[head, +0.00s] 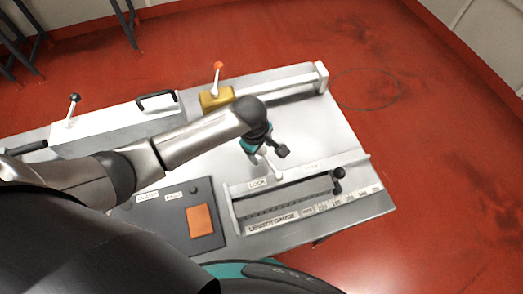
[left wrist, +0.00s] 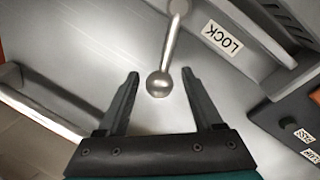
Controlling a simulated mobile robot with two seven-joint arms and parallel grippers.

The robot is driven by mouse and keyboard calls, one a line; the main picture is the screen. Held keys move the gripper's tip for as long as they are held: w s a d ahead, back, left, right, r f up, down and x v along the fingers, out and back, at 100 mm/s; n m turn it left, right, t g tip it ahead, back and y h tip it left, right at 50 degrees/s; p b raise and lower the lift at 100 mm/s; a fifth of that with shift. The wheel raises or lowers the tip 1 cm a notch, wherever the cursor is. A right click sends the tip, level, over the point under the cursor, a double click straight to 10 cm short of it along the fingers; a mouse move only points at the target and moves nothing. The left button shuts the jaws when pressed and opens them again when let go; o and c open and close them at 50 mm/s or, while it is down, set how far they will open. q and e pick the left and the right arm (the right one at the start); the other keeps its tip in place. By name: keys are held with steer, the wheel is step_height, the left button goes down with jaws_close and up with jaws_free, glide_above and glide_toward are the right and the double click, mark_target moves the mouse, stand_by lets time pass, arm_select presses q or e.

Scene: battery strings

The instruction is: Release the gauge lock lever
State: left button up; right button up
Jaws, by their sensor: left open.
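The gauge lock lever (left wrist: 171,45) is a bare metal rod with a round ball knob (left wrist: 158,85), beside the LOCK label (left wrist: 222,39) in the left wrist view. In the head view the lever (head: 273,168) shows just below my left gripper (head: 270,153), behind the length gauge. My left gripper is open, and in the left wrist view its dark fingers (left wrist: 160,76) stand on either side of the knob, with a gap on both sides. In the head view my gripper hides the knob end. My right gripper is not in view.
The length gauge (head: 297,208) has a slot, a scale and a black-knobbed slider (head: 338,182) at right. A yellow block (head: 216,98) with an orange-knobbed lever stands behind my arm. A dark panel (head: 174,222) with an orange pad lies at front left. The right tabletop is clear.

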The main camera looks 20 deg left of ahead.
arm_select(q)
steer(key=shift+c, duration=0.3)
steer(key=shift+f, duration=0.1)
jaws_close()
stand_by(1.1)
